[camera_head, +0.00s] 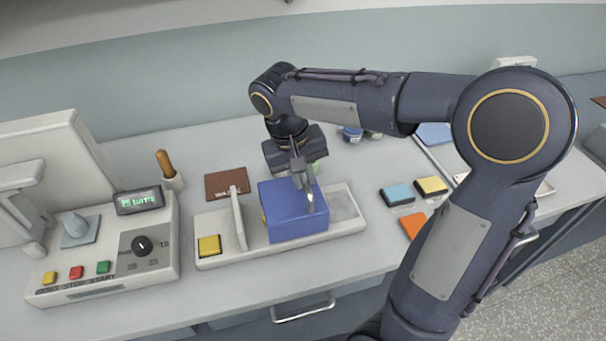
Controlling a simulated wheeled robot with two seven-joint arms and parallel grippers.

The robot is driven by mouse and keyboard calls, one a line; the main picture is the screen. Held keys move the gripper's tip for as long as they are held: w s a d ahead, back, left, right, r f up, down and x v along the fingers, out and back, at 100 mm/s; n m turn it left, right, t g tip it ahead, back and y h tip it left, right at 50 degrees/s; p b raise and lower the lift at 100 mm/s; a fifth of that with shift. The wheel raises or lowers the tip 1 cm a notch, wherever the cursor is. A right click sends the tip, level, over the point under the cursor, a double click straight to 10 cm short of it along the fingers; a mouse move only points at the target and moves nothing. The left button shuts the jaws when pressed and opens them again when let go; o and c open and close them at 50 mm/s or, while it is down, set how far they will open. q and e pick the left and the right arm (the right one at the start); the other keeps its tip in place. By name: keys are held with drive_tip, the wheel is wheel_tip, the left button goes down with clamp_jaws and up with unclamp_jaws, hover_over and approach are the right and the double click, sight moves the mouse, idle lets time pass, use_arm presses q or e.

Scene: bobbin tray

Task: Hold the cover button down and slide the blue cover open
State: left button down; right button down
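The blue cover (290,225) is a box-shaped lid on a long white tray (345,225) in the middle of the bench. A yellow square button (209,245), which looks like the cover button, sits at the tray's left end. A thin white upright plate (239,222) stands between button and cover. My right gripper (306,188) points down at the right part of the cover's top, its fingertips at or just over it. Whether it touches or grips anything is unclear. No gripper is at the button. My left gripper is out of view.
A machine (110,262) with a dial, coloured buttons and a green display stands left. A brown pad (227,183) lies behind the tray. Blue (397,194), yellow (431,186) and orange (413,224) pieces lie right of it. My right arm spans the right side.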

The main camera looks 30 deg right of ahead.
drive_tip(key=s+d, duration=0.1)
drive_tip(key=d, duration=0.6)
drive_tip(key=shift+s+d, duration=0.2)
drive_tip(key=shift+s, duration=0.15)
drive_tip(key=c, duration=1.4)
unclamp_jaws()
drive_tip(key=shift+r, duration=0.1)
wheel_tip(320, 180, up, 8)
drive_tip(key=a, duration=0.1)
drive_tip(key=shift+w+a+f, duration=0.15)
drive_tip(key=shift+a+f, duration=0.1)
